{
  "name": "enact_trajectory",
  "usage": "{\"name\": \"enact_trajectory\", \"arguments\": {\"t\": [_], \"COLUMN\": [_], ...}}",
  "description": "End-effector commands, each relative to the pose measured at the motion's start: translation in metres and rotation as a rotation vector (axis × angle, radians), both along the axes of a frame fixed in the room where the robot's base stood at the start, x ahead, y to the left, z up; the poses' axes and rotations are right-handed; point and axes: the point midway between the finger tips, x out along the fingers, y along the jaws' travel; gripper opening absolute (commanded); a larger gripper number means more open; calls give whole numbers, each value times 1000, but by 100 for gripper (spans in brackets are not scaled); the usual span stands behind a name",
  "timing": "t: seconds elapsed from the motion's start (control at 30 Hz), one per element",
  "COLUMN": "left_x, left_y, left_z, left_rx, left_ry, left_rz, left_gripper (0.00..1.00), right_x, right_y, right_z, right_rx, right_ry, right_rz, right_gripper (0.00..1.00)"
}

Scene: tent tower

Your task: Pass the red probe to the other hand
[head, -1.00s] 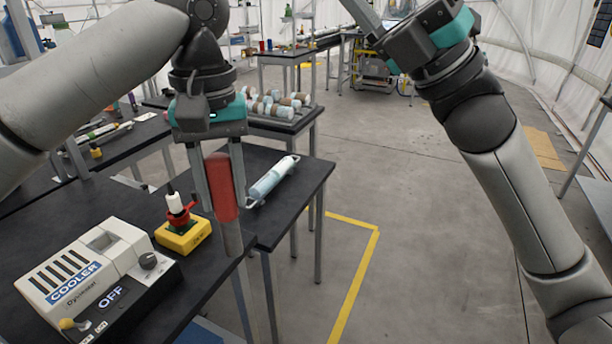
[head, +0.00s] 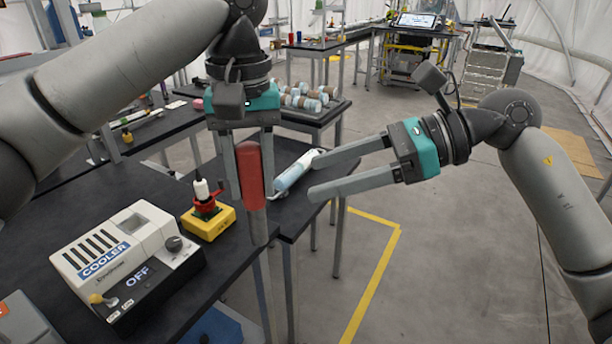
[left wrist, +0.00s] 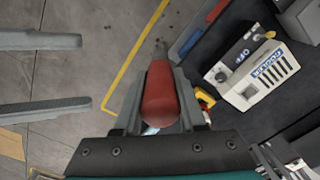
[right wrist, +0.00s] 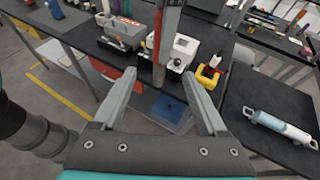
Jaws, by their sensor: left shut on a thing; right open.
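The red probe (head: 250,172) has a red handle and a grey metal shaft pointing down. My left gripper (head: 249,195) is shut on its handle and holds it upright in front of the black tables. The handle fills the middle of the left wrist view (left wrist: 161,95). My right gripper (head: 312,178) is open and empty, to the right of the probe, its fingers pointing left toward it. In the right wrist view the probe (right wrist: 163,45) stands beyond the gap between the open fingers (right wrist: 160,85), apart from them.
A white cooler box (head: 118,255) and a yellow block with a red and white fitting (head: 208,222) stand on the near black table. A pale blue cylinder (head: 297,171) lies on the table behind the probe. Open floor (head: 450,270) lies to the right.

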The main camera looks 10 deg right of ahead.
Motion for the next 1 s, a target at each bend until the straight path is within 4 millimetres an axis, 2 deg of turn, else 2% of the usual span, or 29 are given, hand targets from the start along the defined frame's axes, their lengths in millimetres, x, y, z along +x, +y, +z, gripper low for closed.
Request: {"name": "enact_trajectory", "arguments": {"t": [0.6, 0.8, 1.0], "left_x": [0, 0, 0], "left_y": [0, 0, 0], "left_z": [0, 0, 0], "left_rx": [0, 0, 0], "left_ry": [-1, -1, -1], "left_rz": [0, 0, 0], "left_gripper": [0, 0, 0], "right_x": [22, 25, 26], "right_y": [91, 103, 105], "right_z": [-38, -43, -44], "right_rx": [5, 3, 2], "right_ry": [3, 1, 1], "right_rz": [2, 0, -1], "right_gripper": [75, 75, 75]}}
